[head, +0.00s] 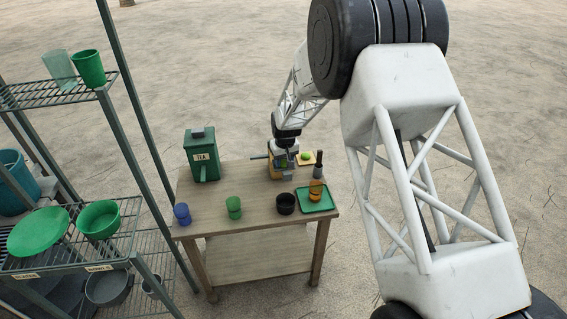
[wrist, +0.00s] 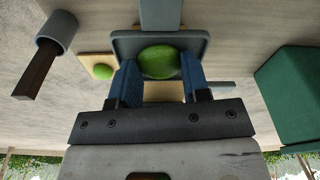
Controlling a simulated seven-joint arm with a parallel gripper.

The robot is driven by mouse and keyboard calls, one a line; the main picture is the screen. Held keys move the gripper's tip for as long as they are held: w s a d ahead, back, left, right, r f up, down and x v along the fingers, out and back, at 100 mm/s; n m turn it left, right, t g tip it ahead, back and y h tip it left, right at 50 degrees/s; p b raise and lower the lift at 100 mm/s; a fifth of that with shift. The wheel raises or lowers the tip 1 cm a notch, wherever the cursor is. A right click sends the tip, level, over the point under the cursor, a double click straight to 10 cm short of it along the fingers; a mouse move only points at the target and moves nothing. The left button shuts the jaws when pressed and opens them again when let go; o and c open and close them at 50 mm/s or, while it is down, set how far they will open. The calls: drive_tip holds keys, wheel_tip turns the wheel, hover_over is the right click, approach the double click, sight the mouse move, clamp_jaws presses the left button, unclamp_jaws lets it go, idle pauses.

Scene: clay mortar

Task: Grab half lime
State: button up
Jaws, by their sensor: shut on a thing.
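My gripper (wrist: 158,72) has its two blue fingers on either side of a green half lime (wrist: 158,62) and is shut on it. The lime's rounded green side shows; its cut face is not visible. Behind it in the wrist view is a dark grey tray-like piece with a handle (wrist: 203,45). A second green lime piece (wrist: 103,71) lies on a light wooden board (wrist: 90,60), left of my gripper. In the head view my gripper (head: 284,163) is over the back of the table, and that second lime piece (head: 305,156) shows just right of it.
A grey holder (wrist: 58,30) contains a dark stick. Metal shelves (head: 130,215) stand left.

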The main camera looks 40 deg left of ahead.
sight(284, 160)
drive_tip(key=shift+r, duration=0.15)
drive_tip(key=shift+r, duration=1.55)
drive_tip(key=s+d+r, duration=0.1)
drive_tip(key=s+d, duration=1)
drive_tip(key=shift+d+r, duration=0.2)
drive_tip(key=shift+r, duration=0.1)
drive_tip(key=shift+s, duration=0.1)
